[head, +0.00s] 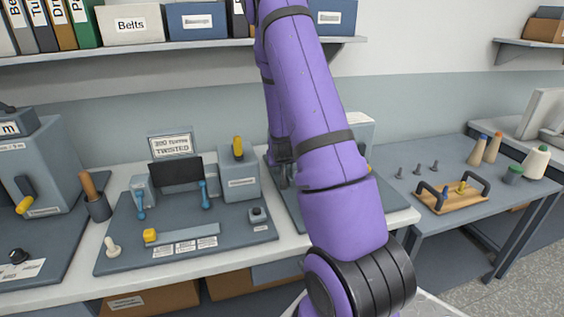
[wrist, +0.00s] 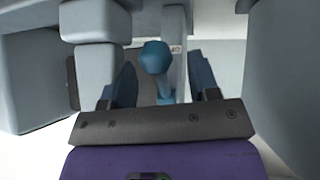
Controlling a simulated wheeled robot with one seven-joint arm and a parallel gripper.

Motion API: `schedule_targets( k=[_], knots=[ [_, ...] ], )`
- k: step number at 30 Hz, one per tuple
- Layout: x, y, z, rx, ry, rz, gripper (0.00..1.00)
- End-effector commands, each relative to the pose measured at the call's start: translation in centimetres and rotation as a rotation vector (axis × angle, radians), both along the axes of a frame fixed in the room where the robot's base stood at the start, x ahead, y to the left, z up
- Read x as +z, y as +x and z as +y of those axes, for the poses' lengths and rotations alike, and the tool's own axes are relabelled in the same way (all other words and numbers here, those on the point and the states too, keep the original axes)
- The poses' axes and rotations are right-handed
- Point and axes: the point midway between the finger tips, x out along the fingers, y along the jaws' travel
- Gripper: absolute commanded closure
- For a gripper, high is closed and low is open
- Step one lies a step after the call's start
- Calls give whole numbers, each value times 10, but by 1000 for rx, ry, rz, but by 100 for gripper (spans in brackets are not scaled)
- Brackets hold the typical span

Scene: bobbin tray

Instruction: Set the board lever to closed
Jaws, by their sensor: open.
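A blue lever with a rounded knob (wrist: 155,57) shows in the wrist view, on a grey mount with a small label. My gripper (wrist: 164,72) is open, with one dark finger on each side of the lever. I cannot tell whether either finger touches it. The lever's set position cannot be read here. In the head view my purple arm hides the gripper's fingers and this lever. The grey board (head: 287,212) behind my arm is largely hidden.
Left of my arm lies another board (head: 125,258) with two blue levers (head: 205,195) and a grey box with a yellow handle (head: 238,148). Pale grey blocks (wrist: 28,85) stand close by in the wrist view. A side table (head: 430,222) stands at right.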

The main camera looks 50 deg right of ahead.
Motion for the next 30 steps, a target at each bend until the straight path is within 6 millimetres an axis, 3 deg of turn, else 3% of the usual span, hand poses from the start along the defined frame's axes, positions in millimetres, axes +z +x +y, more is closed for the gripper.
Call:
schedule_targets(
  k=[2,6,9,20,30],
  knots=[
    [0,0,0,0,0,0,49],
    [0,0,0,0,0,0,81],
    [0,0,0,0,0,0,100],
    [3,0,1,1,24,37,100],
    [14,-3,3,1,142,232,100]
  ],
)
